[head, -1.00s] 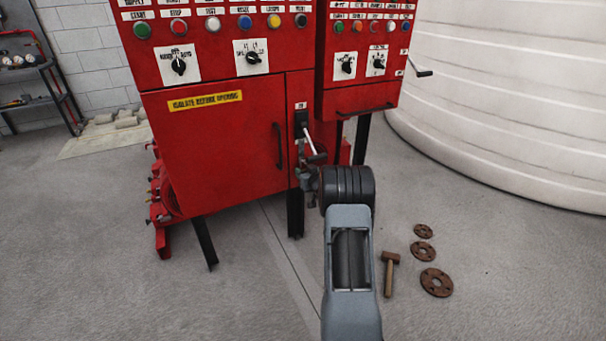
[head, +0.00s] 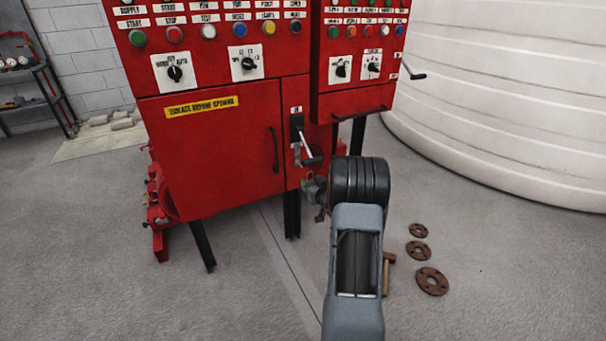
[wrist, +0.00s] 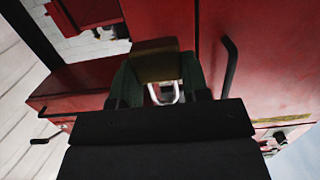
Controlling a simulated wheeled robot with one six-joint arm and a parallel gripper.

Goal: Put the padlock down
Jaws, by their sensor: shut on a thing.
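The padlock shows in the wrist view as a brass-brown body (wrist: 155,62) with a pale metal shackle (wrist: 163,93). My gripper (wrist: 158,80) is shut on it, with a dark green finger on each side of the body. In the head view my gripper (head: 316,190) is mostly hidden behind my arm, just below the lever handle (head: 312,160) on the red cabinet's front. The padlock cannot be made out in the head view.
The red control cabinet (head: 215,150) stands on dark legs ahead, with a door handle (head: 274,150). Several rusty flanges, one of them large (head: 432,281), and a partly hidden hammer (head: 388,262) lie on the floor at right. A white tank (head: 500,90) stands behind.

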